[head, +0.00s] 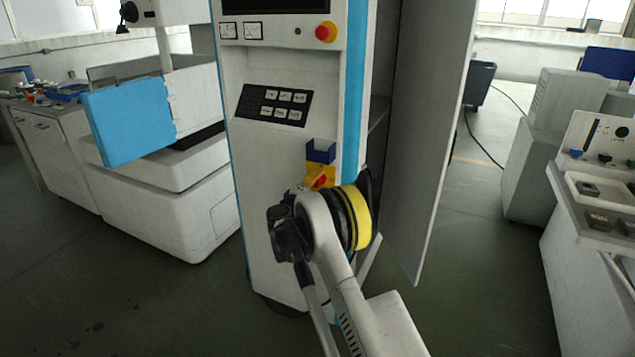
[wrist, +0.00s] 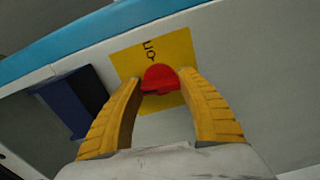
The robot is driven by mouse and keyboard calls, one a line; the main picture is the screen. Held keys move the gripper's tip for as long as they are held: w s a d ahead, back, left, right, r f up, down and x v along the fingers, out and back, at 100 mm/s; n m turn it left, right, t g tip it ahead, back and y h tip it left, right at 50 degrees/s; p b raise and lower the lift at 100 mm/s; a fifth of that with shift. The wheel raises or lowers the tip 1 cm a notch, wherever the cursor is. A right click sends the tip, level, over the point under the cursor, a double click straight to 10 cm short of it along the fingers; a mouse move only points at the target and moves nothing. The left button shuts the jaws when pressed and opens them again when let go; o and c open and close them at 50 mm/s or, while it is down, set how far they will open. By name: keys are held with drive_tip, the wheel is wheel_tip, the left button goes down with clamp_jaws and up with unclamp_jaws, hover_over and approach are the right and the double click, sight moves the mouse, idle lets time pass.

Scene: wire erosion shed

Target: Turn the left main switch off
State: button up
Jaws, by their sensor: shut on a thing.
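The main switch is a red knob (head: 319,179) on a yellow plate (head: 327,172), low on the front of the tall white control cabinet (head: 262,165). In the wrist view the red knob (wrist: 160,79) sits between the two yellow fingers of my gripper (wrist: 161,90), against the yellow plate (wrist: 165,50) with dark marks on it. My gripper is shut on the knob. In the head view my arm hides the fingertips and part of the plate. Only one such switch shows clearly, and I cannot read its position.
A blue holder (head: 320,152) is just above the switch; it also shows in the wrist view (wrist: 70,106). A red stop button (head: 326,32) and a keypad (head: 272,105) are higher up. The cabinet's open door (head: 425,130) stands to the right of my arm. A machine stands left.

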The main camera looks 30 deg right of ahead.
drive_tip(key=shift+n, duration=0.7)
drive_tip(key=o, duration=1.2)
drive_tip(key=shift+d, duration=0.1)
drive_tip(key=shift+c, duration=0.2)
drive_tip(key=v, duration=1.2)
